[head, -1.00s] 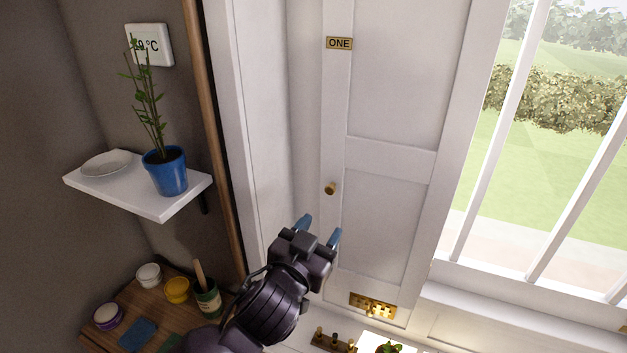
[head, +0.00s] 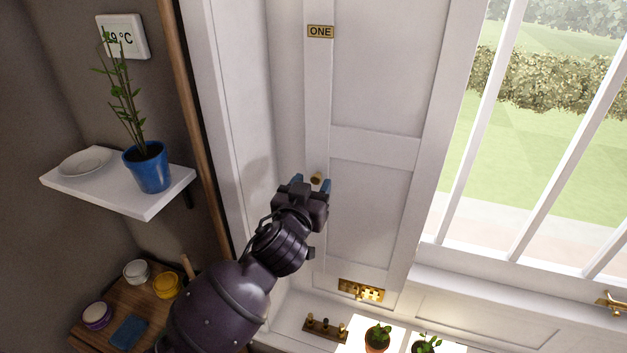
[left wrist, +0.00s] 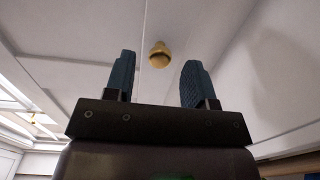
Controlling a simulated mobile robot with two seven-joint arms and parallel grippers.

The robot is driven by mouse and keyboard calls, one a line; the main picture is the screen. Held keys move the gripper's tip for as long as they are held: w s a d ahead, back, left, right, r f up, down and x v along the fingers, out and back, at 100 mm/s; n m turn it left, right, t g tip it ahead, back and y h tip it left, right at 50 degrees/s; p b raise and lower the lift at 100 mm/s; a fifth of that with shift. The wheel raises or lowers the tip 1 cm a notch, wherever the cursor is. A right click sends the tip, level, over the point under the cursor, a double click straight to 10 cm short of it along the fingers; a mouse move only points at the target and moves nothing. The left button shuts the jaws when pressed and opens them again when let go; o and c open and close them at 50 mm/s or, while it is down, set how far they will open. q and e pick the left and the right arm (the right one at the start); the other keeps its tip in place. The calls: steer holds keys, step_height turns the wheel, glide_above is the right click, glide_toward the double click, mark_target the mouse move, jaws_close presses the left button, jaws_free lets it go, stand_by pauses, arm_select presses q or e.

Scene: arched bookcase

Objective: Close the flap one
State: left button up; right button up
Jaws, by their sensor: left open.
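The flap one (head: 375,85) is a tall white panelled shutter beside the window, with a brass plate reading ONE (head: 320,31) near its top left. A small brass knob (head: 316,178) sits on its left edge strip. My left gripper (head: 311,183) is open, with its blue fingers on either side of the knob in the head view. In the left wrist view the knob (left wrist: 159,55) shows beyond and between the two open fingertips (left wrist: 157,75), apart from both. My right gripper is not in view.
A white shelf (head: 120,192) with a blue-potted plant (head: 149,167) and a dish stands left. Below it is a wooden surface with small jars (head: 166,286). Brass hardware (head: 360,290) is at the flap's foot. Potted plants (head: 378,338) stand on the sill.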

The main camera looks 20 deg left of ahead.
arm_select(q)
steer(key=shift+w, duration=0.7)
steer(key=shift+c, duration=0.3)
jaws_close()
